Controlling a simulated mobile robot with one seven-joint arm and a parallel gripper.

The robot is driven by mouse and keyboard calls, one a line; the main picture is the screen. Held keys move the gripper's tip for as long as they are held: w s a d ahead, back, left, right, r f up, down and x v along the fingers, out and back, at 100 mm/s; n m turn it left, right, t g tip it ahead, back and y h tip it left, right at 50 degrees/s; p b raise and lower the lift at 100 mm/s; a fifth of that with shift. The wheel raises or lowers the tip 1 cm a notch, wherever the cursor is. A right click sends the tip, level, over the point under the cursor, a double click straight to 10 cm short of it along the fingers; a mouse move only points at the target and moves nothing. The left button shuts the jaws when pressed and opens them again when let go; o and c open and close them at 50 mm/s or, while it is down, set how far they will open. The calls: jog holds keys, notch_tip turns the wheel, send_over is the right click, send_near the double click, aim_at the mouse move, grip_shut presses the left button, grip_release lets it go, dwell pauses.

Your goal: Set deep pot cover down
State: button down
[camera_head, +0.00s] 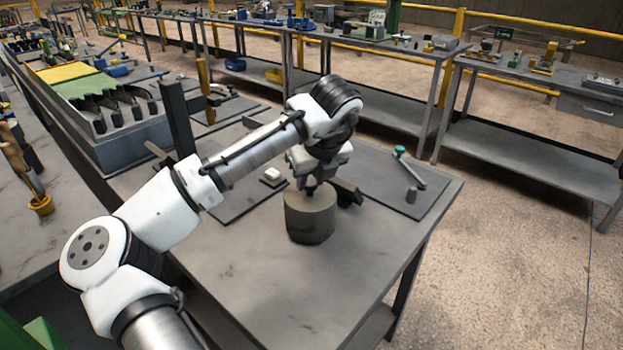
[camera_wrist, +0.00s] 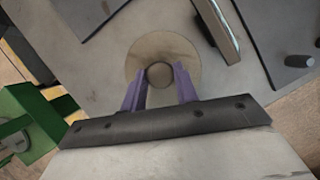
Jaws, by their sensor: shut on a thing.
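The deep pot (camera_head: 310,220) is a dark grey-brown cylinder standing near the middle of the table. Its cover (camera_head: 298,194) is a round disc, which shows as a brownish circle in the wrist view (camera_wrist: 150,45) with a dark round knob (camera_wrist: 159,75) at its centre. My gripper (camera_head: 311,187) points down from above, its purple fingers (camera_wrist: 159,78) on either side of the knob and shut on it. The cover sits at the top of the pot; I cannot tell whether it rests on the rim or hangs just above it.
The grey table (camera_head: 290,295) is clear in front of the pot. A small white box (camera_head: 272,176) lies left behind the pot. A dark post (camera_head: 176,120) stands behind my arm.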

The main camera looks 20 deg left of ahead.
jog(key=shift+f, duration=0.3)
jog(key=shift+f, duration=0.15)
jog(key=c, duration=1.1)
grip_release()
jog(key=shift+o, duration=0.2)
